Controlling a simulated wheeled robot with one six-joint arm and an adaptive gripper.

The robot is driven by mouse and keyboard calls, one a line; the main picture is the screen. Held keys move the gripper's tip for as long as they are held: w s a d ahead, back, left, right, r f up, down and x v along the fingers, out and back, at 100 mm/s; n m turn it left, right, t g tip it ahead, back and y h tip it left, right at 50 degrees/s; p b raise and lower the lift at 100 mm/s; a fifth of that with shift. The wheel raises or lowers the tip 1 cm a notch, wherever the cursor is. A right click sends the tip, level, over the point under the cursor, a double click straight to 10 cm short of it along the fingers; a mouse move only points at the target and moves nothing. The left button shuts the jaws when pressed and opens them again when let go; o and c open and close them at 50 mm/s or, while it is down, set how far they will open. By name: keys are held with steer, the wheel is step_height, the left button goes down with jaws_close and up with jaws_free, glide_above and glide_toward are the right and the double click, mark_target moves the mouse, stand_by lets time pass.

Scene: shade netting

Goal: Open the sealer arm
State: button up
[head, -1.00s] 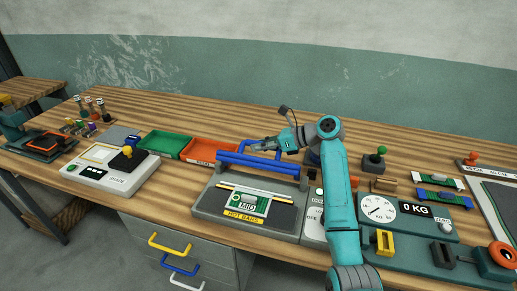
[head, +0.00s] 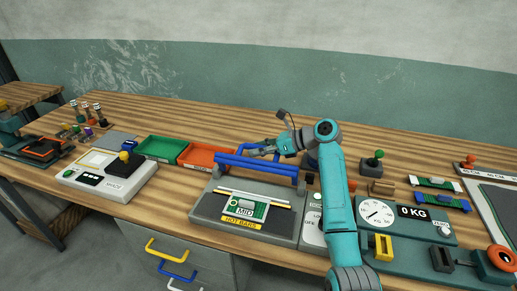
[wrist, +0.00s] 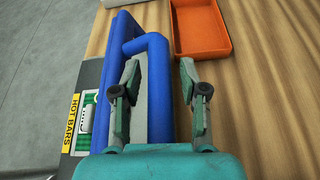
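The sealer (head: 275,225) is a grey base with a "HOT BARS" label and a green-and-white piece marked "MID" on its front. Its blue sealer arm (head: 270,167) lies low across the back of the base, with a blue handle bar behind it. My gripper (head: 250,152) is at this handle bar, reaching in from the right. In the wrist view my gripper (wrist: 160,90) has its fingers spread. The blue handle bar (wrist: 157,80) runs between them, nearer the left finger. The left finger overlaps the gap between the two blue bars. I cannot tell if it touches.
An orange tray (head: 205,157) and a green tray (head: 160,148) stand left of the handle. A scale (head: 405,215) and levers crowd the right. The bench behind the sealer is mostly clear.

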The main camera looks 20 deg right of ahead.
steer(key=shift+d, duration=0.1)
steer(key=v, duration=1.1)
steer(key=shift+s+d+r, duration=0.2)
steer(key=shift+s+d, duration=0.05)
